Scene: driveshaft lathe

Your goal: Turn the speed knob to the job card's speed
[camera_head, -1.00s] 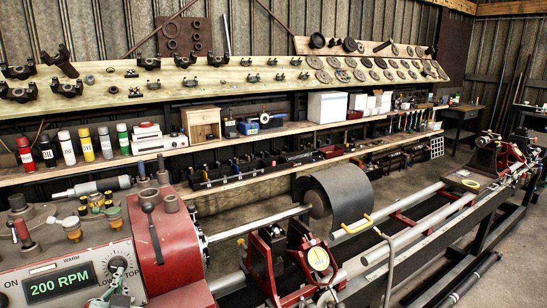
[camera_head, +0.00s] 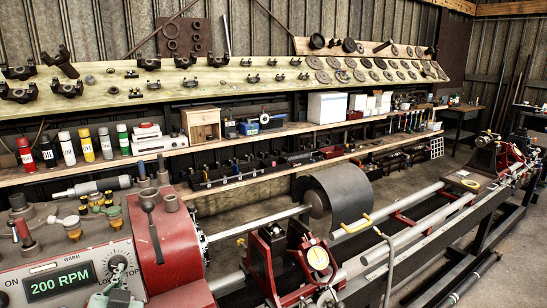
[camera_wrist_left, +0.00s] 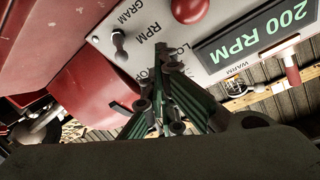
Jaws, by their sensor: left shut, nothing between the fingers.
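The speed knob (camera_head: 117,264) is a dark round knob on the grey control panel at the lower left of the head view, with partly covered lettering around it. The green display (camera_head: 62,279) beside it reads 200 RPM; it also shows in the left wrist view (camera_wrist_left: 250,37). My left gripper (camera_head: 118,288) is shut and empty just below the knob in the head view. In the left wrist view its closed fingertips (camera_wrist_left: 161,58) lie over the knob's lettering and hide the knob. Contact cannot be told. My right gripper and the job card are not seen.
A red headstock housing (camera_head: 160,242) with a lever stands right of the panel. The left wrist view shows a small toggle switch (camera_wrist_left: 119,42) and a red button (camera_wrist_left: 190,10) near the fingers. Jars and bottles (camera_head: 86,144) stand on the shelf behind.

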